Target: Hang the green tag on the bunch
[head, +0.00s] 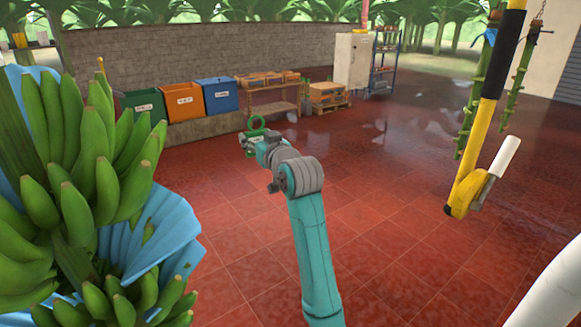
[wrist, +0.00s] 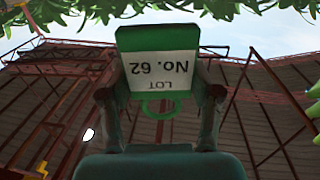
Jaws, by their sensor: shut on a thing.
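The green tag (wrist: 158,70) is a card with a green border and a white face reading LOT No. 62, upside down in the wrist view. My gripper (wrist: 158,98) is shut on the tag, a finger at each side; in the head view my gripper (head: 254,138) is held up in the middle, well right of the bunch. The green banana bunch (head: 75,170) hangs at the far left, with blue sheeting between its hands.
Green, orange and blue bins (head: 183,101) stand by the stone wall. A wooden bench (head: 272,97), a pale cabinet (head: 353,62) and a blue rack (head: 385,62) are behind. Bare stems (head: 522,65) and a yellow-black pole tool (head: 480,150) hang at right. The red tiled floor is open.

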